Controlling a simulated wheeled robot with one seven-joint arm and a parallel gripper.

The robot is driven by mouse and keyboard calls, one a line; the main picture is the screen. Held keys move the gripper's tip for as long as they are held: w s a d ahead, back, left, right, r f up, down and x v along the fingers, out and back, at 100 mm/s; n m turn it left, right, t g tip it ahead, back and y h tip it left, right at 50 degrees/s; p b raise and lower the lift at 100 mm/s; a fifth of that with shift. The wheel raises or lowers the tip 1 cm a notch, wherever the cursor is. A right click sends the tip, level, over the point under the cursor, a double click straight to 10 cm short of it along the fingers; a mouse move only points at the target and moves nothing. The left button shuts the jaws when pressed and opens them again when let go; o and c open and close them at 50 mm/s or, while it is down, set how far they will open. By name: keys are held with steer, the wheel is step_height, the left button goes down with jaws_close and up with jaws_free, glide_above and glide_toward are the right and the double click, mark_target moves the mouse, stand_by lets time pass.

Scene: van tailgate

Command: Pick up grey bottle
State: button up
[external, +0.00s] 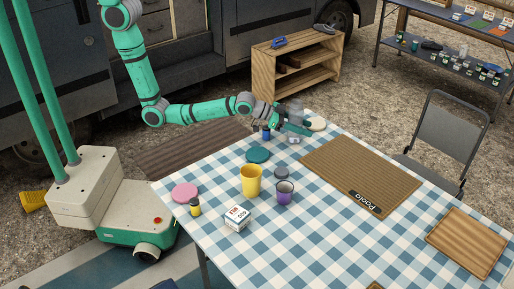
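My gripper (301,127) is low over the far edge of the checked table, pointing right. Its fingers are too small and partly hidden, so I cannot tell whether they are open or shut. A small pale grey object (293,139) shows just below the gripper; it may be the grey bottle, but its shape is unclear. Whether the gripper touches it cannot be told. A small blue bottle-like item (266,133) stands left of the gripper. A cream disc (316,124) lies just right of the gripper.
Nearby on the table (300,240) are a teal disc (258,155), dark grey disc (281,173), yellow cup (251,181), purple cup (285,194), pink disc (185,192), small yellow-and-dark jar (195,208) and white box (237,218). A brown mat (360,172) and wooden board (466,242) lie right.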

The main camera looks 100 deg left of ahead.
steer(key=c, duration=0.5)
steer(key=shift+c, duration=0.2)
steer(key=shift+r, duration=0.2)
